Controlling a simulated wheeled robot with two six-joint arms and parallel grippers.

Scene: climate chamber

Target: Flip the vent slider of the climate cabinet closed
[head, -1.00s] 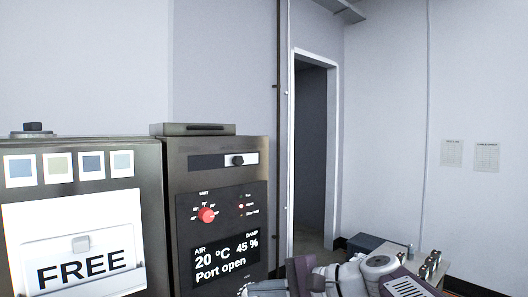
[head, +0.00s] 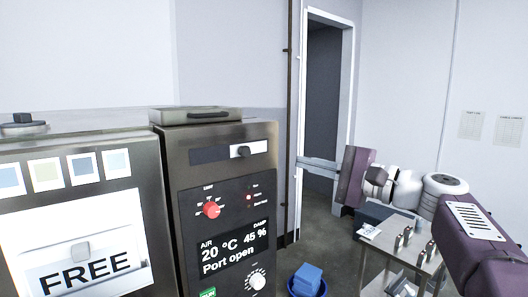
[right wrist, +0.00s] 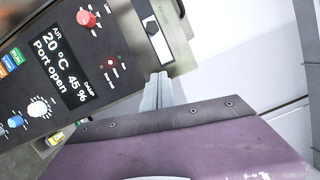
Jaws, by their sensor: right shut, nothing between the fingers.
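The climate cabinet's control column (head: 225,180) stands left of centre in the head view. Its vent slider (head: 241,152) is a black knob in a strip near the top, dark to its left and white around and to its right. The slider also shows at the top of the right wrist view (right wrist: 151,26). The display (head: 235,249) reads 20 °C, 45 % and "Port open". My right gripper (head: 301,162) is shut and empty, to the right of the slider and apart from it. Its fingers also show in the right wrist view (right wrist: 158,78). My left gripper is not in view.
A red knob (head: 211,209) and a white dial (head: 257,280) sit below the slider. A blue tub (head: 307,281) with blue cloth stands on the floor. A metal cart (head: 425,260) with small metal items stands under my right arm. A doorway is behind.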

